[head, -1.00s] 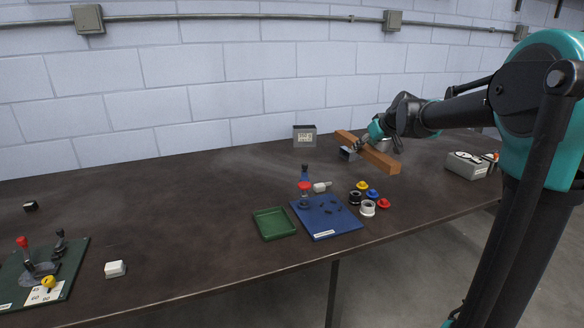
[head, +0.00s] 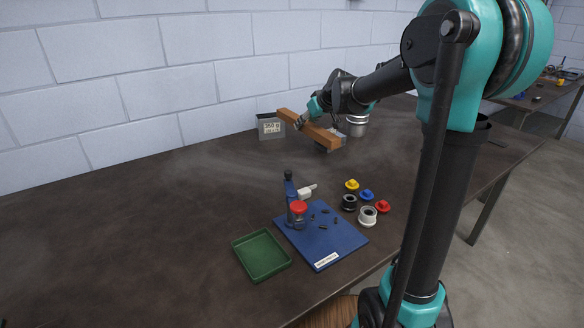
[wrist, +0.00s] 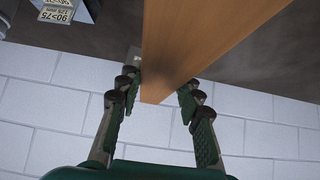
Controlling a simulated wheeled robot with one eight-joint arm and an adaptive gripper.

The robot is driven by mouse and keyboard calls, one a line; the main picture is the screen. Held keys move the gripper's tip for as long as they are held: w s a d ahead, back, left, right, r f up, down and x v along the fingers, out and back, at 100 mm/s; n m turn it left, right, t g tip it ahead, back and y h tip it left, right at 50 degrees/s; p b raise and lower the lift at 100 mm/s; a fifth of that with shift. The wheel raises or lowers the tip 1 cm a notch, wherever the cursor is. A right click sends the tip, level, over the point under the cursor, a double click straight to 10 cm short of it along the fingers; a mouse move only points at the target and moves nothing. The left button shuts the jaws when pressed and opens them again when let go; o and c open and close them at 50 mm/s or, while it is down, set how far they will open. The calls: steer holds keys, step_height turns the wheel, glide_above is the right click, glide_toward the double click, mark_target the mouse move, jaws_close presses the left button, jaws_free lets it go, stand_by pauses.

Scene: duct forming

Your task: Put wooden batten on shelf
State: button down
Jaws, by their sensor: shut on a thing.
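The wooden batten (head: 318,135) is a long orange-brown bar held above the dark table near the wall. My gripper (head: 301,122) is shut on it toward its far left end. In the wrist view the batten (wrist: 193,45) runs between the two fingers of my gripper (wrist: 163,92), with pads on both sides of it. In the head view the batten slants down to the right, its near end in front of a metal can. No shelf can be made out in these frames.
A grey labelled box (head: 270,127) stands by the wall, and a metal can (head: 357,125) is behind the batten. A blue board (head: 340,250) with a small press, a green tray (head: 262,256) and several coloured caps (head: 367,195) occupy the front. The table's left is clear.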

step_height(320, 180, down, 17)
steer(key=shift+r, duration=0.1)
stand_by(0.3)
steer(key=c, duration=1)
jaws_free()
